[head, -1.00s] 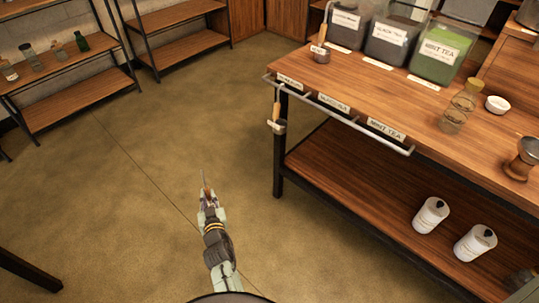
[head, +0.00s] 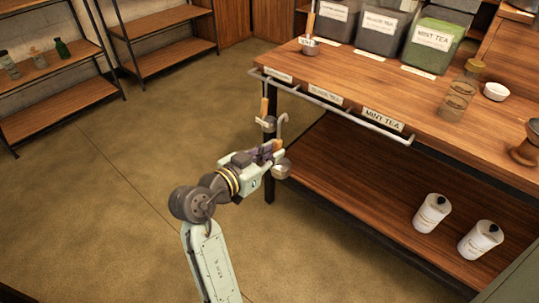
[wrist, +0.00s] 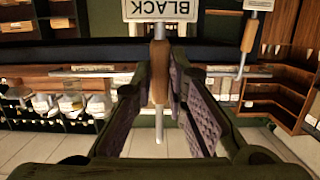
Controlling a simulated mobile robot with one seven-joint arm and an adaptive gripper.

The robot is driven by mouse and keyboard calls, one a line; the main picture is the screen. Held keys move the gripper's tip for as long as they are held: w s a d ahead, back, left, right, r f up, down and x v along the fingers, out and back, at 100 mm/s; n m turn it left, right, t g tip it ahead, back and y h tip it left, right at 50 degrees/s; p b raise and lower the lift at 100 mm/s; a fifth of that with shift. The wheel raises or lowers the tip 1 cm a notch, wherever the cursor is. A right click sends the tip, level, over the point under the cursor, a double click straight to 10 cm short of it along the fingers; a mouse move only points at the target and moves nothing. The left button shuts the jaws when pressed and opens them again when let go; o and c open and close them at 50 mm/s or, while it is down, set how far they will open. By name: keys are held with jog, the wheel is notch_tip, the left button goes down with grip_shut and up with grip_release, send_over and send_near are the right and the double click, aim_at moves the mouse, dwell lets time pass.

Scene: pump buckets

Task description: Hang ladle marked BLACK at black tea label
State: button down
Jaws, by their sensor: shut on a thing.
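My gripper (head: 264,155) is shut on the wooden handle (wrist: 158,85) of the ladle with the BLACK tag (wrist: 158,9). In the head view, this ladle's metal cup (head: 281,169) is below the gripper and its hook (head: 283,123) points up. The ladle is in front of and below the rail (head: 345,111), which also crosses the wrist view (wrist: 90,74). I cannot tell whether the hook touches the rail. The middle label on the counter edge (head: 325,95) seems to read black tea. It lies right of the held ladle.
Another tagged ladle (head: 265,108) hangs near the rail's left end. The mint tea label (head: 383,119) is further right. A third ladle (head: 309,42) stands on the counter by the tea bins (head: 382,30). White canisters (head: 432,213) are on the lower shelf. Floor left is clear.

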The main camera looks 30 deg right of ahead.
jog(key=x, duration=1.6)
jog(key=shift+b, duration=0.35)
dwell(0.5)
jog(key=shift+r, duration=0.1)
jog(key=c, duration=1.5)
grip_release()
